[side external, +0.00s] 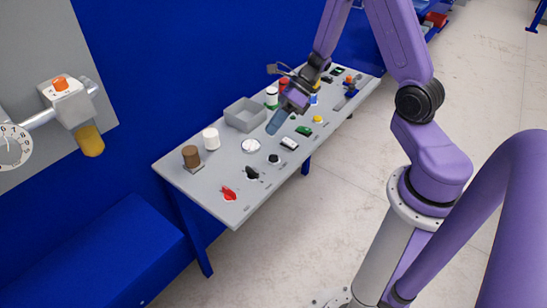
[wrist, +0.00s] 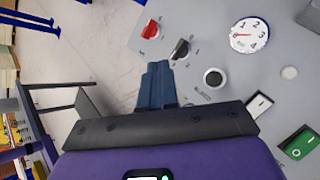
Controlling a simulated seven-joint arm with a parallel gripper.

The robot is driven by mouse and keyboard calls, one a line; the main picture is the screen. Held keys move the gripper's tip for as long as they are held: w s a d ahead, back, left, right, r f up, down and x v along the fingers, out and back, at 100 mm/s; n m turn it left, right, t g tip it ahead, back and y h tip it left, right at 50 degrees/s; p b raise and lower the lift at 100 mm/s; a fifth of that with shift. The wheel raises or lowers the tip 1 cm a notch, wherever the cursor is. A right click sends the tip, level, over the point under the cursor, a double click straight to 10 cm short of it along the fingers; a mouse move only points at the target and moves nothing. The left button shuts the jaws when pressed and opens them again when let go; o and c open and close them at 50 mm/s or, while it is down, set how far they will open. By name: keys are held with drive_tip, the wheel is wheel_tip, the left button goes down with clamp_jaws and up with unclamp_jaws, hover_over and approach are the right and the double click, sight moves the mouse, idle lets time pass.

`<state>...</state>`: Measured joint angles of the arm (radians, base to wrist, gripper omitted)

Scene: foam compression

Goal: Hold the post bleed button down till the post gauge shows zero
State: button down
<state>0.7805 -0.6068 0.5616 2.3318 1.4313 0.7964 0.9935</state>
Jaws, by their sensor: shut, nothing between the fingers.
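My gripper (side external: 272,127) is shut and empty, held above the bench; its blue fingers also show in the wrist view (wrist: 157,70). A round black button (wrist: 213,77) with a pale rim and small lettering beside it sits on the grey panel, right of the fingers and apart from them. In the side view this black button (side external: 273,158) is below the gripper. A white round gauge (wrist: 249,35) lies beyond it; its red needle points left, exact reading unclear. On the wall, another gauge (side external: 12,146) is cut by the picture edge, near a fitting with an orange button (side external: 60,84).
A red knob (wrist: 150,28) and a black knob (wrist: 181,48) are near the button. A white rocker (wrist: 258,104) and green switch (wrist: 298,143) are at the right. A grey bin (side external: 245,114), white cylinder (side external: 211,138) and brown cylinder (side external: 191,156) stand along the bench's back.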

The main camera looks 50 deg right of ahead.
sight(276, 156)
drive_tip(key=d+m, duration=0.1)
drive_tip(key=w+d+f+m+t, duration=0.1)
drive_tip(key=d+m, duration=0.1)
drive_tip(key=shift+w+f, duration=0.25)
drive_tip(key=shift+w, duration=0.1)
drive_tip(key=shift+f, duration=4.4)
drive_tip(key=shift+f, duration=0.1)
drive_tip(key=shift+f, duration=0.3)
drive_tip(key=shift+f, duration=0.45)
drive_tip(key=shift+r, duration=0.15)
idle(0.7)
drive_tip(key=shift+r, duration=0.75)
